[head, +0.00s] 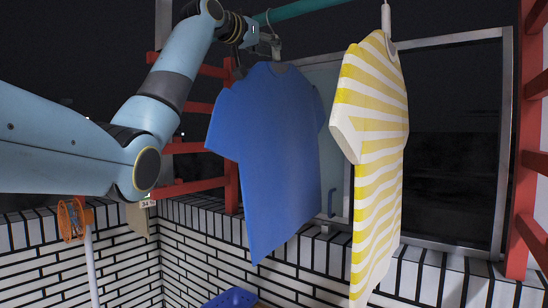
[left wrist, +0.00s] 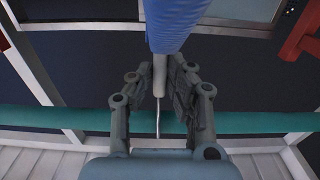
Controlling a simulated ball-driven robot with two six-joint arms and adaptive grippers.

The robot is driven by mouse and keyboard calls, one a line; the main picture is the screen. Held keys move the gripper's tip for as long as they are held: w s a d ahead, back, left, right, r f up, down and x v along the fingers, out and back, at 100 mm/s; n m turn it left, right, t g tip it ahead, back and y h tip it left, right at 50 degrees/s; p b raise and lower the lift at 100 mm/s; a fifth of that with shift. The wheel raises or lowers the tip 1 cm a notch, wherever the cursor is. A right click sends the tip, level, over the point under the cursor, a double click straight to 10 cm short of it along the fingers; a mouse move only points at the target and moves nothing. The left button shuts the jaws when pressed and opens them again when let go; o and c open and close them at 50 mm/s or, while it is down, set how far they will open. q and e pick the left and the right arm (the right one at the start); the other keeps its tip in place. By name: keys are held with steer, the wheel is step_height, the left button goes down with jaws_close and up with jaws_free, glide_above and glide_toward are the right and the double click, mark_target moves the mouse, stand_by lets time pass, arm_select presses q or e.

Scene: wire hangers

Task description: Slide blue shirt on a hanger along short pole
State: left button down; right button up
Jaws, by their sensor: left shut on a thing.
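The blue shirt (head: 268,140) hangs in the middle of the head view, below a teal pole (head: 300,10) at the top. My left gripper (head: 277,48) is at the top of the shirt, just under the pole. In the left wrist view my left gripper (left wrist: 160,85) is shut on the light-coloured hanger (left wrist: 159,75) of the blue shirt (left wrist: 172,22). The thin hanger hook (left wrist: 157,122) reaches the teal pole (left wrist: 70,118). Whether the hook rests on the pole is hard to tell. My right gripper is not in view.
A yellow-and-white striped shirt (head: 375,150) hangs close to the right of the blue shirt. Red ladder-like frames (head: 231,140) stand behind and at the far right. A white brick wall (head: 205,240) and a blue basket (head: 232,298) are below. An orange clip-like thing (head: 72,218) is at lower left.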

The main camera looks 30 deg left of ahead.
arm_select(q)
steer(key=c, duration=1.2)
jaws_free()
steer(key=a, duration=0.8)
steer(key=shift+w, duration=0.3)
stand_by(0.4)
